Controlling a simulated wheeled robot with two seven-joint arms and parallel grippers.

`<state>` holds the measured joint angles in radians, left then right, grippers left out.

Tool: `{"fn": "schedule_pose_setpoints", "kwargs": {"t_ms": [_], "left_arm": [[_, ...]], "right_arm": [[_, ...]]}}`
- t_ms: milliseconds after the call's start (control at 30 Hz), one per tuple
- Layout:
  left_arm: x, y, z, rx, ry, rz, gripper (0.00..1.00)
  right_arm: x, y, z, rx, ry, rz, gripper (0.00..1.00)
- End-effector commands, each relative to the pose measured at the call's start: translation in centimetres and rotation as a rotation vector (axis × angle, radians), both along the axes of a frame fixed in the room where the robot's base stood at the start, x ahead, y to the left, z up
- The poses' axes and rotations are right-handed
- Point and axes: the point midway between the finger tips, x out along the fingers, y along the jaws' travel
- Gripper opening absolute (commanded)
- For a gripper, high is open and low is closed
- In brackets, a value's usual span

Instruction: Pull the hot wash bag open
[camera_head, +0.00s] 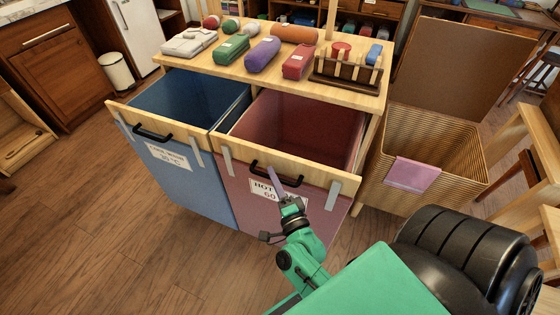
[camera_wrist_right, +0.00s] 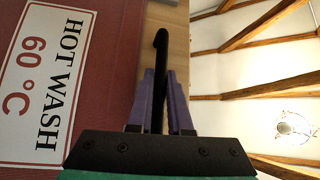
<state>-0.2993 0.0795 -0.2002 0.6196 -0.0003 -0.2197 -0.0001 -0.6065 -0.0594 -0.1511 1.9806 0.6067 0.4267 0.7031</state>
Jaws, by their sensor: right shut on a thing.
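The hot wash bag (camera_head: 232,190) is dark red, with a wooden front rail and a black handle (camera_head: 262,166). It stands out from the wooden unit, its top open and its inside visible. My right gripper (camera_head: 277,178) is at the bag's front. In the right wrist view its purple fingers (camera_wrist_right: 160,78) are shut on the black handle (camera_wrist_right: 160,45), one on each side. The white label (camera_wrist_right: 42,85) reading HOT WASH 60 °C is beside the fingers there; in the head view my gripper partly covers it. My left gripper is not in view.
A blue bag (camera_head: 180,182) with its own black handle stands open to the left. Folded and rolled cloths lie on the wooden top (camera_head: 215,72). A wicker hamper (camera_head: 440,140) with raised lid and a pink cloth stands at the right. The floor in front is clear.

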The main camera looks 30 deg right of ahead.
Motion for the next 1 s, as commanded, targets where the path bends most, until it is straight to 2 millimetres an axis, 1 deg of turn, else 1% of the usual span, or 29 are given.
{"fn": "schedule_pose_setpoints", "kwargs": {"t_ms": [133, 433, 467, 500, 533, 867, 1000], "left_arm": [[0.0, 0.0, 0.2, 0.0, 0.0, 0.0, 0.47], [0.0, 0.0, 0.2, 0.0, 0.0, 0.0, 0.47], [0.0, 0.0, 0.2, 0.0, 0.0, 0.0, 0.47], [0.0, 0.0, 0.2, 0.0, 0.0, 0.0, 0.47], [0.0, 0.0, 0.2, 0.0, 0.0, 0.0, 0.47], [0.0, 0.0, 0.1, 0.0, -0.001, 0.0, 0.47], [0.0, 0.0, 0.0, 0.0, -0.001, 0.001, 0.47]], "right_arm": [[-0.4, 0.5, -0.1, -0.001, 0.001, 0.001, 0.0], [-0.4, 0.5, -0.1, -0.001, 0.001, 0.001, 0.0], [-0.4, 0.5, -0.1, -0.001, 0.001, 0.001, 0.21], [-0.4, 0.5, -0.1, -0.001, 0.001, 0.001, 0.36], [-0.4, 0.5, -0.1, -0.001, 0.001, 0.001, 0.47], [-0.4, 0.5, -0.1, -0.001, 0.0, 0.001, 0.47], [-1.6, 0.8, -0.4, -0.002, 0.004, 0.001, 0.47]]}}
